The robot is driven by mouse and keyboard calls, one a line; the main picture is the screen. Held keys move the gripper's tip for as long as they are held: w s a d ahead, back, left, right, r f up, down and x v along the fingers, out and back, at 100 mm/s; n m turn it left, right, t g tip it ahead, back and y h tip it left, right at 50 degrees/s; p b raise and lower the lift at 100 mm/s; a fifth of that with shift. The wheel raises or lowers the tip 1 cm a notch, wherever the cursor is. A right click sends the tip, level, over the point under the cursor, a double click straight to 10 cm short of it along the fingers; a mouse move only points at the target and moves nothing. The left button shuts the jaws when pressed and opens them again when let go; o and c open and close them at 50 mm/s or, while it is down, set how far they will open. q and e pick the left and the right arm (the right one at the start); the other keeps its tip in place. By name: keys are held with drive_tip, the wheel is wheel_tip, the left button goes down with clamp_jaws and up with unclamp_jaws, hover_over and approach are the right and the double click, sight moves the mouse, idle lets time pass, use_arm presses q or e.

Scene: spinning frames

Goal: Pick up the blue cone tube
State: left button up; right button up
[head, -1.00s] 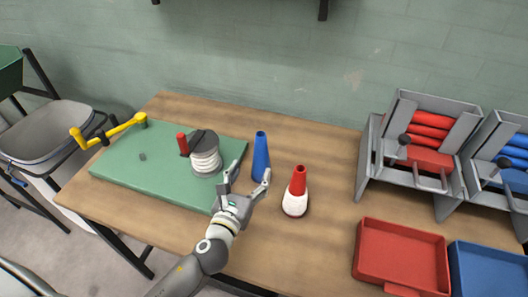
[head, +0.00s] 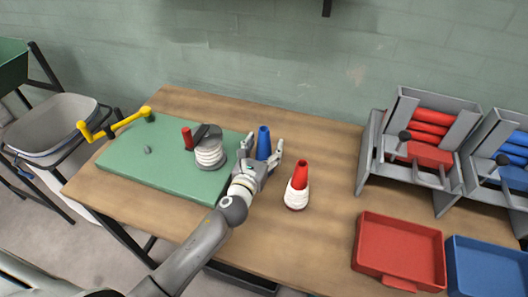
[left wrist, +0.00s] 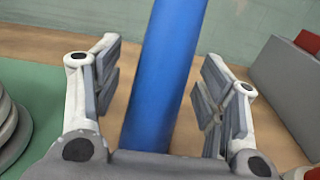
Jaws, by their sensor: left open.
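The blue cone tube (head: 263,143) stands upright on the wooden table, just right of the green board. In the head view its lower part is hidden behind my left gripper (head: 262,152). In the left wrist view the blue cone tube (left wrist: 165,75) rises between the two open fingers of the left gripper (left wrist: 160,95). A gap shows on each side of it, so the fingers look apart from it. My right gripper is not in view.
A red cone with white thread (head: 298,187) stands close on the right. A white spool (head: 209,152) sits on the green board (head: 150,165) at left. A red tray (head: 400,250), a blue tray (head: 487,270) and grey racks (head: 418,150) stand at right.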

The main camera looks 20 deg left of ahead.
use_arm(q)
drive_tip(key=c, duration=1.1)
